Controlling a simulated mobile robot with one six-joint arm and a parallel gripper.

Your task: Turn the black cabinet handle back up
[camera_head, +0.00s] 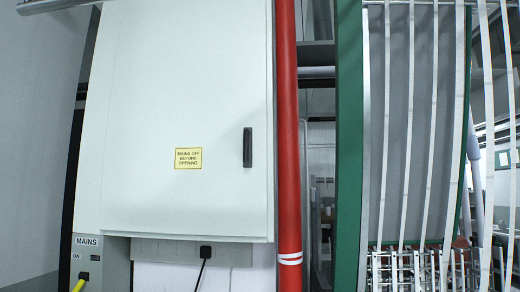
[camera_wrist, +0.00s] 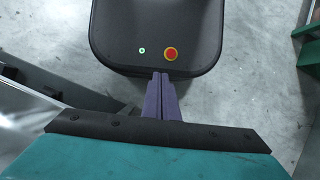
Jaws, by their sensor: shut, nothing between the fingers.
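The black cabinet handle (camera_head: 247,147) is on the right side of the white cabinet door (camera_head: 180,75) in the head view. It stands upright, its long side vertical, and looks flat against the door. The door looks closed. My gripper (camera_wrist: 160,79) shows in the wrist view with its purple fingers together and nothing between them. It points over the floor, apart from the handle. The handle is not in the wrist view, and my gripper is not in the head view.
A yellow warning label (camera_head: 188,158) is left of the handle. A red vertical pipe (camera_head: 289,140) runs close to the door's right edge, beside a green frame (camera_head: 349,150) and hanging pale webbing strips (camera_head: 407,120). A black plug (camera_head: 206,252) is below. Grey floor (camera_wrist: 255,90) is open.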

